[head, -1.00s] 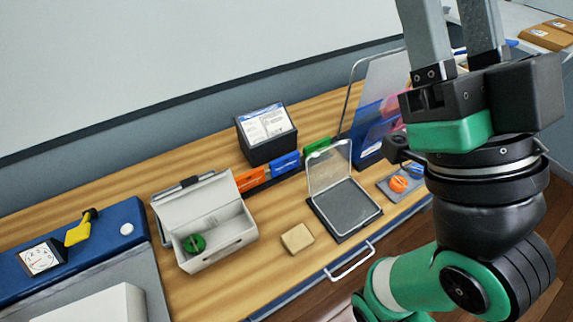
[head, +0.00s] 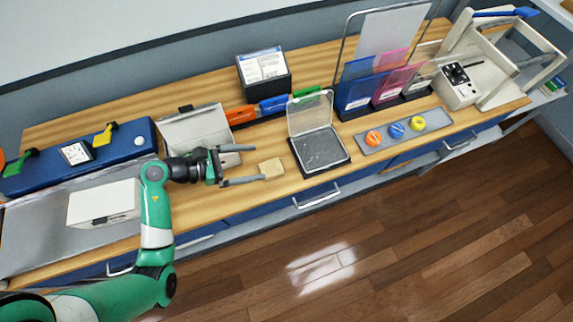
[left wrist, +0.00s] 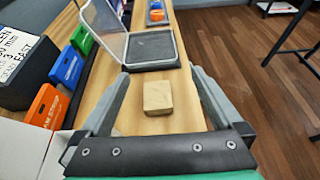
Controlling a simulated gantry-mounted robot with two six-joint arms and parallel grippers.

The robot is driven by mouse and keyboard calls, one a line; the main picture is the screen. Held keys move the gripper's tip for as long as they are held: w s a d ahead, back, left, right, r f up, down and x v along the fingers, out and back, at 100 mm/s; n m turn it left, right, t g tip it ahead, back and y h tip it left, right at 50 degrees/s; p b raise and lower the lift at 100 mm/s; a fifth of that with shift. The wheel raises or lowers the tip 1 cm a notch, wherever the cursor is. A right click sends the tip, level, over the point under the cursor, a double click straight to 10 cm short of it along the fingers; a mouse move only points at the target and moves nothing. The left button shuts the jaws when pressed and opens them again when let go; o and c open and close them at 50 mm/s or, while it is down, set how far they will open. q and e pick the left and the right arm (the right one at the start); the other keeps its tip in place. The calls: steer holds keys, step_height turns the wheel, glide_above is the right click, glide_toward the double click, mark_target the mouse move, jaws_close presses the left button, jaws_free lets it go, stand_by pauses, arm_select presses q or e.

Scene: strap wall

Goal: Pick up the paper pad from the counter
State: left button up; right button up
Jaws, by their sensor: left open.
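The paper pad (head: 272,168) is a small tan block lying on the wooden counter (head: 235,203), near its front edge. My left gripper (head: 254,164) is open and empty, with its fingers pointing right toward the pad. In the head view the lower fingertip is close to the pad's left side. In the left wrist view the pad (left wrist: 158,97) shows between the two spread fingers of my left gripper (left wrist: 160,75), with gaps on both sides. I cannot tell how high the fingers are above the counter. My right gripper is not in view.
A clear-lidded case (head: 320,150) stands open right of the pad. An open white box (head: 197,127) is behind my left gripper. Orange, blue and green blocks and a dark box (head: 264,72) stand behind. Bare counter lies along the front edge.

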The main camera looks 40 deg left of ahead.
arm_select(q)
steer(key=a, duration=0.2)
steer(key=b, duration=0.3)
glide_toward(269, 168)
steer(key=shift+w+d+f+n, duration=0.15)
steer(key=shift+w+d+f, duration=0.3)
steer(key=shift+w+f, duration=0.15)
steer(key=shift+w+d+f+n, duration=0.15)
steer(key=shift+w+d+f, duration=0.25)
steer(key=shift+w+f, duration=0.2)
steer(key=shift+w+d, duration=0.3)
steer(key=shift+w, duration=0.5)
steer(key=shift+w+d+f, duration=0.2)
steer(key=shift+d, duration=0.05)
steer(key=b+x, duration=0.1)
steer(key=x, duration=0.4)
steer(key=shift+w+r, duration=0.1)
steer(key=c, duration=1.2)
steer(key=shift+c, duration=0.2)
steer(key=shift+r, duration=0.15)
